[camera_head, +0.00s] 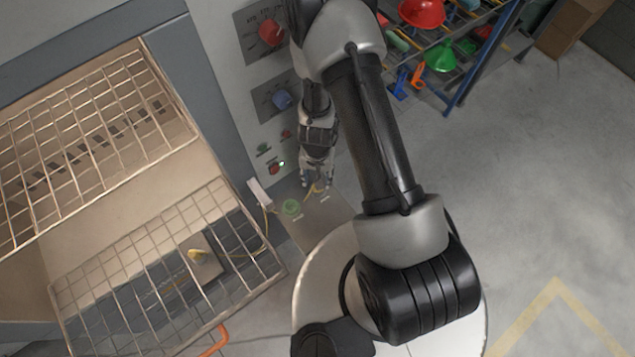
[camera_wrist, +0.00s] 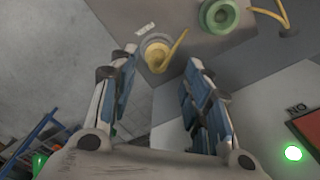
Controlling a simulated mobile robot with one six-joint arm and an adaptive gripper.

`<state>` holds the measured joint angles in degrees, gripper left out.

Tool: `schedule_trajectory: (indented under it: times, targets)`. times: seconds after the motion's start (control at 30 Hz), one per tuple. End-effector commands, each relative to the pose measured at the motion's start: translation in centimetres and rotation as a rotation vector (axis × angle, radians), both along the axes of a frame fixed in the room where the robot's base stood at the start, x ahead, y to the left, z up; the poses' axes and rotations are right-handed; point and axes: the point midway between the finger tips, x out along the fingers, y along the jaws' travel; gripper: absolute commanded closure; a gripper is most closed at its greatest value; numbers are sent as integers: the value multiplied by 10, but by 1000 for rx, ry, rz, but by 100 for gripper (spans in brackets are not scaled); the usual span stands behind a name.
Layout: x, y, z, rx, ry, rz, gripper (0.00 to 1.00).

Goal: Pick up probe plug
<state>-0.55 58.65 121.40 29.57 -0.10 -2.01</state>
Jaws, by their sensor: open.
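My gripper (camera_head: 317,182) is open, close to the control panel's lower face in the head view. In the wrist view its two blue-padded fingers stand apart. A yellow plug (camera_wrist: 157,52), which looks like the probe plug, shows beyond the gap between the fingertips. It sits in a round pale socket, with a yellow stem or cable angled to the upper right. Nothing is held between the fingers. In the head view only a bit of yellow (camera_head: 319,189) shows at the fingertips; the rest of the plug is hidden or too small to tell.
A green round socket (camera_wrist: 219,15) lies beside the plug, with another yellow cable (camera_wrist: 276,16) farther right. Red (camera_head: 270,33) and blue (camera_head: 282,98) knobs sit on the panel. A shelf (camera_head: 452,92) stands upper right.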

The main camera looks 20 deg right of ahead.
Motion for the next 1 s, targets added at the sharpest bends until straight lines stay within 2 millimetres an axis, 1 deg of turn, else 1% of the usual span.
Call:
schedule_trajectory:
  times: [0.03,0.23,0.4,0.53,0.63,0.83,1.0]
  targets:
    - [0,0,-9,0,0,0,56]
    - [2,-1,-20,0,1,-1,56]
    - [5,-5,-48,0,1,-1,56]
    - [5,-4,-60,1,0,0,56]
    - [5,-4,-63,1,0,0,56]
    - [5,-4,-61,1,0,0,56]
    - [5,-4,-61,1,0,0,66]
